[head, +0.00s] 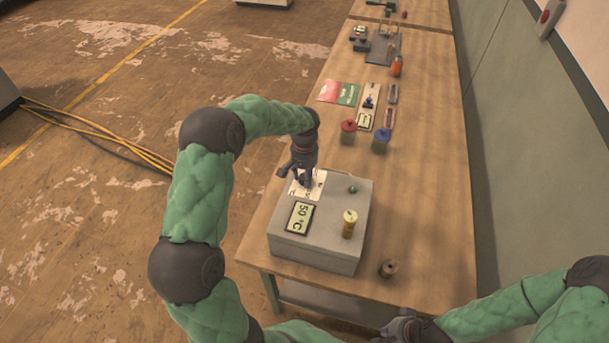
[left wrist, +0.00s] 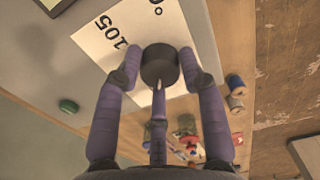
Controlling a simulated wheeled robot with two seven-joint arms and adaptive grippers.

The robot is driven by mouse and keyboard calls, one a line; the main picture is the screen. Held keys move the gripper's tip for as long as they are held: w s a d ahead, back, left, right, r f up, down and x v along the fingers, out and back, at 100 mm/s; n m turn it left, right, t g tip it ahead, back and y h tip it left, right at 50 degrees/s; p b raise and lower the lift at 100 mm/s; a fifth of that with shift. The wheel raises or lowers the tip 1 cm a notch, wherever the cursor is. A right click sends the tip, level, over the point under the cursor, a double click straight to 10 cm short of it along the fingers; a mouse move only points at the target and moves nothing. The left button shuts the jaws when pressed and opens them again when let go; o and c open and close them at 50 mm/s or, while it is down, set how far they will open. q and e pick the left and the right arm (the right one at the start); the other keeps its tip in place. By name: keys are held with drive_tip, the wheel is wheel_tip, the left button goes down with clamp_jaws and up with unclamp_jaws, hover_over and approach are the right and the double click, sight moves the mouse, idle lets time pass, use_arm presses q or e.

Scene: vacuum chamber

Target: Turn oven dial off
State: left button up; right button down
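The grey oven box (head: 330,245) stands at the near end of the wooden table, with a display (head: 299,217) reading 50 °C. The oven dial (left wrist: 160,66) is a round black knob with a pale pointer, on a white label (left wrist: 112,38) marked 0° and 105. My left gripper (head: 304,182) is at this label and hides the dial in the head view. In the left wrist view its outer fingertips (left wrist: 160,62) close against both sides of the dial; a third finger lies below. My right gripper (head: 400,331) is low at the bottom edge, its fingers unclear.
A small brown round part (head: 389,268) lies right of the box. Red-topped (head: 348,131) and blue-topped (head: 381,140) pieces stand behind it. The table's right side is mostly clear.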

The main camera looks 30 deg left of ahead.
use_arm(q)
drive_tip(key=shift+o, duration=0.9)
drive_tip(key=shift+r, duration=0.1)
wheel_tip(320, 180, up, 12)
drive_tip(key=shift+f, duration=0.2)
